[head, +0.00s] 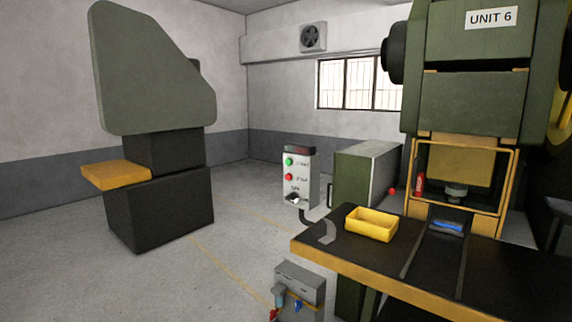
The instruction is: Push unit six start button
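The unit six press (465,100) stands at the right and carries a white "UNIT 6" sign (491,18). A light grey control box (304,180) stands left of the press table. It has a green button (289,161) at the top, with a small label beside it that looks like "START". Below it are a red button (289,177) and a dark knob (293,198). A dark strip display tops the box. Neither of my grippers is in view, and nothing covers the buttons.
The press table (390,256) has a yellow front edge and holds a yellow bin (371,224). A grey box with coloured fittings (300,285) sits low in front. Another machine (150,70) stands left, with open floor between.

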